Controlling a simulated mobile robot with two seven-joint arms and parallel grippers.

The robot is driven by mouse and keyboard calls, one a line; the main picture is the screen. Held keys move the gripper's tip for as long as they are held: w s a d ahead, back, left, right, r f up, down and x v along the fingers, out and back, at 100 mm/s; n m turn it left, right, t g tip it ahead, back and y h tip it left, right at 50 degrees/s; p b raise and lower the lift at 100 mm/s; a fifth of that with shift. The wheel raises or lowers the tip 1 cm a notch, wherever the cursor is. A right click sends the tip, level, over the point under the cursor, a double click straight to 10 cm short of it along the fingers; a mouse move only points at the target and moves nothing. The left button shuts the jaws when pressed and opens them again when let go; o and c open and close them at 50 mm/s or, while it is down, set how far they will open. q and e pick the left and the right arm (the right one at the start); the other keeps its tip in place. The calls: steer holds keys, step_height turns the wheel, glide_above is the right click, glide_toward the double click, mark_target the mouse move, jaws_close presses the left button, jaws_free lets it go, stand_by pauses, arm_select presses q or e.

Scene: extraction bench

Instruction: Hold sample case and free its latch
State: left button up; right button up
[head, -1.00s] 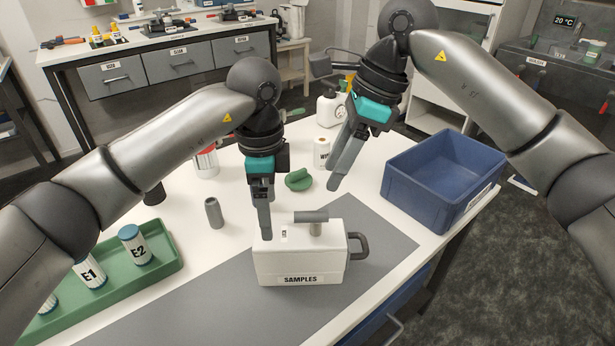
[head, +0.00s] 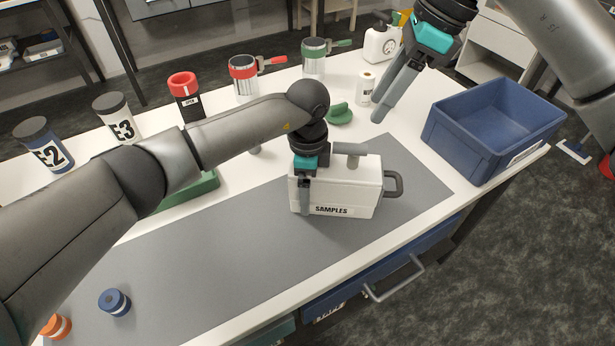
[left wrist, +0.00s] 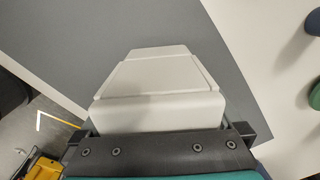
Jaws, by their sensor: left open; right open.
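The white sample case (head: 335,192) stands upright on the grey mat, its SAMPLES label facing the front. A grey T-shaped bar (head: 350,149) sits on its top, and a dark side handle (head: 394,184) sticks out at its right end. My left gripper (head: 304,203) is open and low at the case's left end, with one finger in front of the front face. In the left wrist view the case (left wrist: 160,80) lies between the fingers; contact is unclear. My right gripper (head: 382,108) is open and empty, behind the case and up to the right.
A blue bin (head: 480,135) stands right of the mat (head: 200,262). A green item (head: 340,113) and a white labelled bottle (head: 366,88) stand behind the case. Several containers line the back left. A blue cap (head: 114,302) lies at the front left. The mat's middle is clear.

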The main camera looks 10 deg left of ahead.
arm_select(q)
steer(key=shift+c, duration=0.2)
steer(key=c, duration=1.4)
stand_by(0.3)
